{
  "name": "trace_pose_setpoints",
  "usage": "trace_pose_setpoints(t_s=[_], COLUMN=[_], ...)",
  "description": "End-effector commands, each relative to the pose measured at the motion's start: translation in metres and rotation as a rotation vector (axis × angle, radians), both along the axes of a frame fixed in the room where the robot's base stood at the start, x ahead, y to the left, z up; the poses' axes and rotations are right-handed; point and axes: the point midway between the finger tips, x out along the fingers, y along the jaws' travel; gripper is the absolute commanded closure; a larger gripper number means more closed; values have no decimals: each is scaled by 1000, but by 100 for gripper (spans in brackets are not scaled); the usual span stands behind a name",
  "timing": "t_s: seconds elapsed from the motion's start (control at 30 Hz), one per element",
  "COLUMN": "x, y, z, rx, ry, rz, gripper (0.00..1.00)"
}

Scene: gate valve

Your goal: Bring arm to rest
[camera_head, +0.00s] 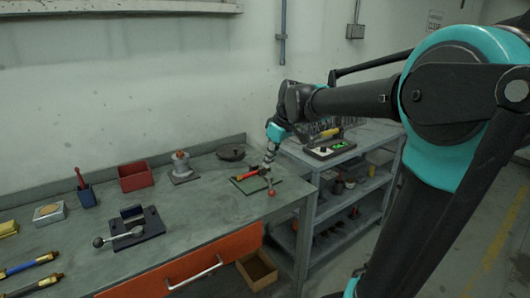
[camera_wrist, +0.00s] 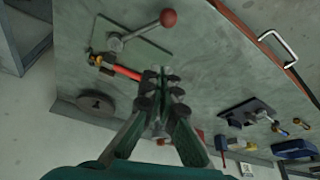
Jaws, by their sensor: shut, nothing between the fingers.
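My gripper (camera_head: 267,168) hangs down over the right end of the workbench, close above a dark plate (camera_head: 270,184). In the wrist view my gripper (camera_wrist: 160,73) has its fingertips together with nothing between them. On the plate is an orange-red bar with brass-coloured fittings (camera_wrist: 122,71) and a metal lever with a red ball (camera_wrist: 168,18). The fingertips appear next to the end of the orange-red bar; whether they touch it I cannot tell. My arm reaches in from the right, over the shelf unit.
The workbench (camera_head: 185,220) also holds a red bin (camera_head: 136,176), a small grey-and-red device (camera_head: 181,167), a dark round disc (camera_head: 231,153) and a dark lever fixture (camera_head: 132,228). A shelf unit (camera_head: 350,195) stands right of the bench. The wall is behind; floor is open at right.

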Motion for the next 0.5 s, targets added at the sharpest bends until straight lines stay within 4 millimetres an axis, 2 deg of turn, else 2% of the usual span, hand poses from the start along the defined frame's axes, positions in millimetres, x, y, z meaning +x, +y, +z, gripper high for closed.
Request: trace_pose_setpoints(t_s=[0.17,0.3,0.4,0.5], x=[-36,-88,-127,-160], y=[-45,-93,-120,-139], z=[-55,-117,-156,-184], rx=[-10,-13,-8,0], ry=[8,9,4,-6], rz=[-219,-485,-656,-791], gripper=[100,100,100,100])
